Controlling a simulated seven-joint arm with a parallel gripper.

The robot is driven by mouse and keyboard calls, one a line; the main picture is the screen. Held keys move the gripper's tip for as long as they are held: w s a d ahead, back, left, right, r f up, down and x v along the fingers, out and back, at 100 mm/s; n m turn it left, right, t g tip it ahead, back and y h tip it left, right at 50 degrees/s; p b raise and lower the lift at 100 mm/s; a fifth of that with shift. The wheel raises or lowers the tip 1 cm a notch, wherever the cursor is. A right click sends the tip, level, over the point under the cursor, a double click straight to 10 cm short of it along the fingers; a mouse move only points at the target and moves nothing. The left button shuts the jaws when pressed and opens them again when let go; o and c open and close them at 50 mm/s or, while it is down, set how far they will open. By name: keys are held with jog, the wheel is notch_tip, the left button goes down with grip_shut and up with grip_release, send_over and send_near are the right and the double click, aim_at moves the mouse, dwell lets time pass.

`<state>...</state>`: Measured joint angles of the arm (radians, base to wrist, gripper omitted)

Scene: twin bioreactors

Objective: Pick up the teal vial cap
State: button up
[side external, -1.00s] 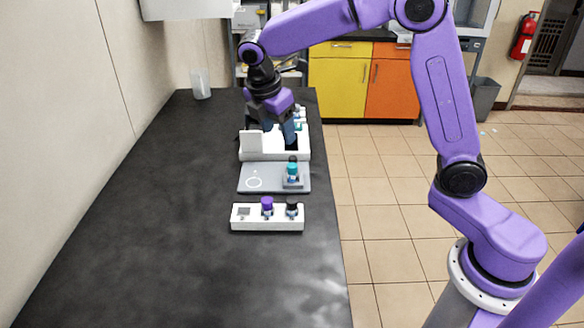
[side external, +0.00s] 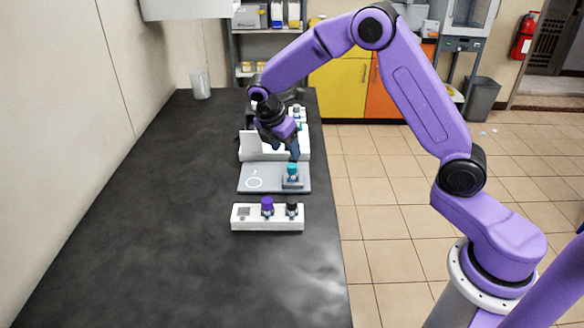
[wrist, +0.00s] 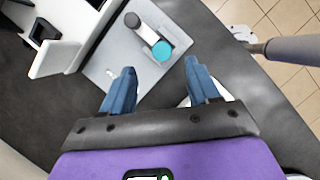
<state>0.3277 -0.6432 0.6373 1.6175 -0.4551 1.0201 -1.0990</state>
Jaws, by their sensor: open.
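The teal vial cap (side external: 292,168) tops a small vial in a holder on the grey plate (side external: 262,184), near its right end. In the wrist view the cap shows as a teal disc (wrist: 162,50), seen from above. My gripper (side external: 293,153) is just above and behind the cap in the side view. In the wrist view my gripper (wrist: 160,72) is open, with its two blue fingers spread and nothing between them. The cap lies ahead of the fingertips, roughly centred between them, with no visible contact.
A dark round knob (wrist: 132,20) stands beside the cap on the same holder. A white box (side external: 250,146) with an upright panel stands behind the plate. In front, a white block (side external: 270,222) carries purple-capped and black-capped vials. The table's left and front are clear.

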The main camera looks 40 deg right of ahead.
aim_at(292, 165)
jog(key=shift+x, duration=3.35)
jog(key=shift+a, duration=0.1)
jog(key=c, duration=1.1)
